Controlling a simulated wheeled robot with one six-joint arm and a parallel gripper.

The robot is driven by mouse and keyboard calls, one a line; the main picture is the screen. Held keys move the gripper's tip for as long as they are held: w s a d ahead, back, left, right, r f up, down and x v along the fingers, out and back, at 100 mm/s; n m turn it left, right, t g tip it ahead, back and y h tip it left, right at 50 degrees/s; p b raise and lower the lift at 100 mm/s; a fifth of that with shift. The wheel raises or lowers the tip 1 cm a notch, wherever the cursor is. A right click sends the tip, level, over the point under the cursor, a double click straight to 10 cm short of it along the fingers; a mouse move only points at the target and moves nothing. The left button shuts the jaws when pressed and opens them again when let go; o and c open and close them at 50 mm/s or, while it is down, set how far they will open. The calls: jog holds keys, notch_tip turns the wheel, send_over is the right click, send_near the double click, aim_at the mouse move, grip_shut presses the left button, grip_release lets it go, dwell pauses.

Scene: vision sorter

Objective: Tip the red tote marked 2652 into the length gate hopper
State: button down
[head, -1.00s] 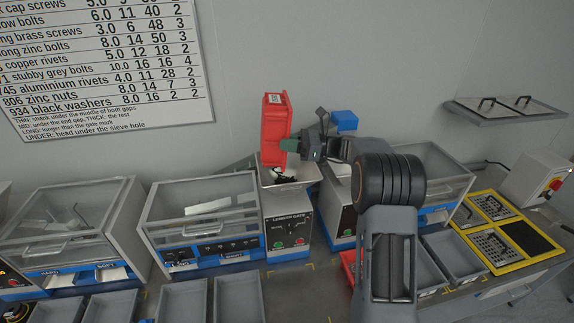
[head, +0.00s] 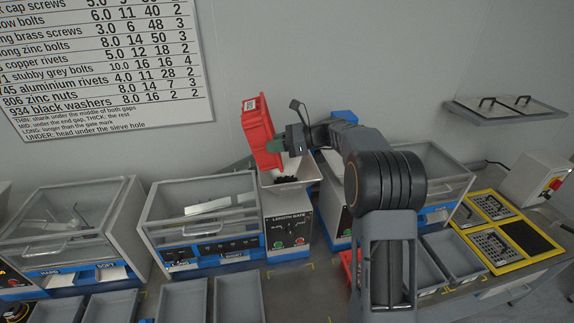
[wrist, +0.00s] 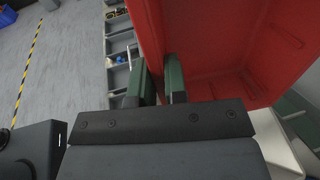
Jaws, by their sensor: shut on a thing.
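The red tote (head: 258,128) is tilted steeply above the length gate hopper (head: 309,172), its lower end at the hopper's mouth. A white label shows at its top, but its number is too small to read. My gripper (head: 284,145) is shut on the tote's wall from the right. In the wrist view my gripper (wrist: 160,85) has its green fingers on the wall of the red tote (wrist: 215,45), and the visible inside looks empty. Dark small parts (head: 288,180) lie in the hopper. The length gate (head: 290,230) stands below it.
A clear-lidded machine (head: 200,205) stands left of the length gate, with another (head: 70,225) further left. Grey trays (head: 238,300) line the front. A yellow-framed panel (head: 505,235) is at the right. A wall shelf (head: 505,108) is at upper right.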

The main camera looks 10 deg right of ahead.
aim_at(264, 141)
jog(key=shift+a+h, duration=0.3)
jog(key=shift+a, duration=0.65)
jog(key=shift+w+d+f, duration=0.1)
jog(key=shift+w+d, duration=0.05)
jog(key=shift+w, duration=0.05)
jog(key=a+h, duration=0.3)
jog(key=shift+r+g, duration=0.2)
jog(key=shift+g, duration=0.2)
jog(key=w+a+f+n+h, duration=0.1)
jog(key=a+f+h, duration=0.3)
jog(key=a+h, duration=0.7)
jog(key=shift+f+g+h+b, duration=0.3)
jog(key=shift+f+g, duration=0.05)
jog(key=shift+g, duration=0.05)
jog(key=shift+a, duration=0.1)
